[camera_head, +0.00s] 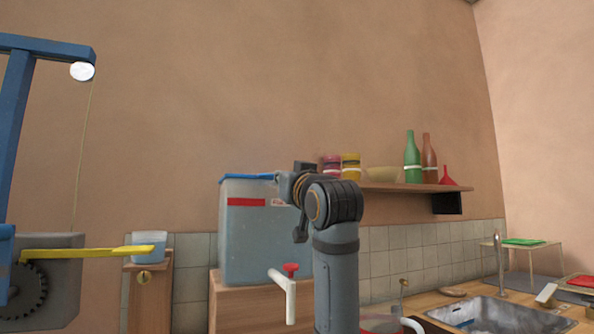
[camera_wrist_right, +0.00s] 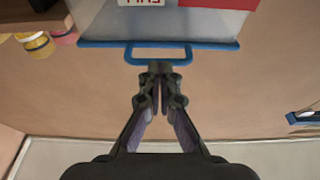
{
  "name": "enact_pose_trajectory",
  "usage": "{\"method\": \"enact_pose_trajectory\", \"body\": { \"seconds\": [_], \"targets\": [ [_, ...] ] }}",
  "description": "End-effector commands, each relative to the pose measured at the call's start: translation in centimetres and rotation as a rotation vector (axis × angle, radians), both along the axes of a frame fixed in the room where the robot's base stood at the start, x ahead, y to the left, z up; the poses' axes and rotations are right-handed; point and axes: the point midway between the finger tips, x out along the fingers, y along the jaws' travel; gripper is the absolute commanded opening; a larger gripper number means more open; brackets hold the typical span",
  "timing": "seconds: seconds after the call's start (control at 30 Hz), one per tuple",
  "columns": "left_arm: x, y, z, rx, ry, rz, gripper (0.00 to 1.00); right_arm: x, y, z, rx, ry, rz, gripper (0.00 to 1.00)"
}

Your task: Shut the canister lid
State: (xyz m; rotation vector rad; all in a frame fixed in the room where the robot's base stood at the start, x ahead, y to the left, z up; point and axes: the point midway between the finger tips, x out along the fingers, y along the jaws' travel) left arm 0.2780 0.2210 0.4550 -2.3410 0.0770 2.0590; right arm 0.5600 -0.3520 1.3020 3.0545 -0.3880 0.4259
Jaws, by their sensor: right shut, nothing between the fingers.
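The canister (camera_head: 250,245) is a grey-blue translucent box with a red label, standing on a wooden cabinet left of centre in the head view. Its blue lid (camera_head: 247,177) lies along the top; I cannot tell whether it is fully down. In the right wrist view the canister (camera_wrist_right: 185,24) appears upside down, with the blue lid edge (camera_wrist_right: 215,45) and a blue loop handle (camera_wrist_right: 158,60). My right gripper (camera_wrist_right: 158,70) is shut and empty, its fingertips at the handle; contact is unclear. In the head view my right wrist hides the lid's right end. My left gripper is out of view.
A shelf (camera_head: 420,187) with jars, a bowl, bottles and a red funnel is right of the canister. A white tap (camera_head: 290,297) with a red knob projects in front. A yellow lever (camera_head: 90,252) and blue frame (camera_head: 40,45) stand left. A sink (camera_head: 490,315) is lower right.

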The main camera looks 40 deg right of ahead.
Motion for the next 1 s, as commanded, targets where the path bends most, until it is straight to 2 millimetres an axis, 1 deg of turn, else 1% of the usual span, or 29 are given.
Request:
{"method": "enact_pose_trajectory", "body": {
  "seconds": [0.03,0.1,0.3,0.4,0.5,0.67,1.0],
  "targets": [
    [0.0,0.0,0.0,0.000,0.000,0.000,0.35,-1.3,0.3,0.1,-0.004,-0.012,-0.001,0.00],
    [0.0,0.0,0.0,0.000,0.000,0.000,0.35,-3.3,0.8,0.2,-0.005,-0.017,-0.001,0.00],
    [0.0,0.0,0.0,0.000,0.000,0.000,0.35,-8.8,2.2,0.4,-0.005,-0.021,-0.001,0.00],
    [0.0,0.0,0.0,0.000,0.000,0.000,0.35,-10.9,2.8,0.4,-0.005,-0.020,-0.002,0.00],
    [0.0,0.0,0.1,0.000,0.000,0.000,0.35,-12.3,3.1,0.4,-0.004,-0.021,-0.001,0.00],
    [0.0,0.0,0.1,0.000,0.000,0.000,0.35,-13.3,3.4,0.4,-0.004,-0.019,-0.002,0.00],
    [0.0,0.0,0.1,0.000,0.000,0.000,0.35,-13.4,3.4,0.4,-0.004,-0.019,-0.002,0.00]
  ]
}}
